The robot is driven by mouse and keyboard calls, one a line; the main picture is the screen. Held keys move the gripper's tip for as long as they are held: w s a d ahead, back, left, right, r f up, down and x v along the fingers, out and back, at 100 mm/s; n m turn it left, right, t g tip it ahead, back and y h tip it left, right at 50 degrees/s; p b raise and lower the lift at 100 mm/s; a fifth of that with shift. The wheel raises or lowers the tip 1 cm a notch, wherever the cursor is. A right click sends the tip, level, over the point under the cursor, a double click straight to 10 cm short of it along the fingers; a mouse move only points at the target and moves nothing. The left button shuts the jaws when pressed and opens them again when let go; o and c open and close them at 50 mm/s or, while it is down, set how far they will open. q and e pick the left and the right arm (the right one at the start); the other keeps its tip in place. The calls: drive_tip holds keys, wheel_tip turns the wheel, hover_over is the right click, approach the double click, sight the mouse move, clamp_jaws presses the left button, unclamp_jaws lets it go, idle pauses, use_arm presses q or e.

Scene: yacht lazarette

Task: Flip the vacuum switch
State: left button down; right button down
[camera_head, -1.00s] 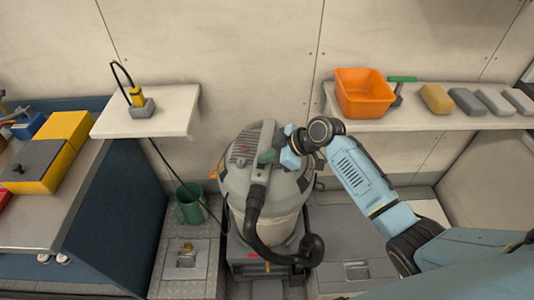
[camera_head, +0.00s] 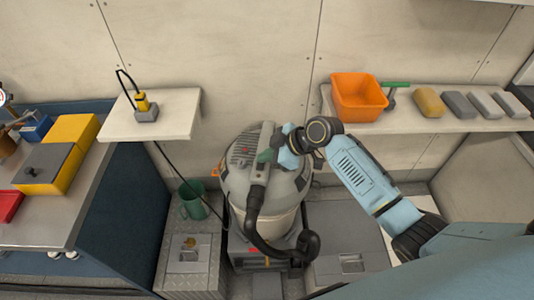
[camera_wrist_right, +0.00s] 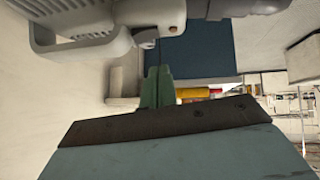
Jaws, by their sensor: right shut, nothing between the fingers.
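The vacuum (camera_head: 285,190) is a grey, drum-shaped machine with a black hose, standing upright on the floor in the middle of the head view. A small red mark (camera_head: 246,150) shows on its top housing, but I cannot tell whether it is the switch. My right gripper (camera_head: 265,157) has green fingers and is shut and empty at the right side of the top housing. In the right wrist view, its closed fingers (camera_wrist_right: 157,88) point just below the vacuum's grey housing (camera_wrist_right: 100,28); contact is unclear. My left gripper is out of view.
A wall shelf (camera_head: 180,118) holds a yellow device on a grey base. The right shelf (camera_head: 430,124) carries an orange bin (camera_head: 358,95) and several blocks. A green mug (camera_head: 191,201) stands left of the vacuum. A bench with yellow boxes is at far left.

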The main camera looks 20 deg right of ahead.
drive_tip(key=v, duration=1)
drive_tip(key=shift+s, duration=0.2)
drive_tip(key=shift+a+f, duration=0.1)
drive_tip(key=shift+f, duration=0.05)
drive_tip(key=s+d+f+m+h+b, duration=0.1)
drive_tip(key=s+d+f+m+h, duration=0.15)
drive_tip(key=f, duration=0.85)
drive_tip(key=s+d+f+m+g+h, duration=0.1)
drive_tip(key=s+d+f+m, duration=0.2)
drive_tip(key=f, duration=0.7)
drive_tip(key=s+d+f+m+h+b, duration=0.1)
drive_tip(key=s+f+m+h, duration=0.3)
drive_tip(key=f, duration=0.7)
drive_tip(key=s+a+f+g, duration=0.1)
drive_tip(key=s+f, duration=0.4)
drive_tip(key=s, duration=0.6)
drive_tip(key=s+a+f+g, duration=0.1)
drive_tip(key=s+a+f, duration=0.1)
drive_tip(key=s+f, duration=0.4)
drive_tip(key=s+a+f+g+b, duration=0.1)
drive_tip(key=s+f, duration=0.5)
drive_tip(key=s, duration=1)
drive_tip(key=shift+a+f+m+g, duration=0.2)
drive_tip(key=shift+a+m+g, duration=0.1)
drive_tip(key=shift+a+m, duration=0.15)
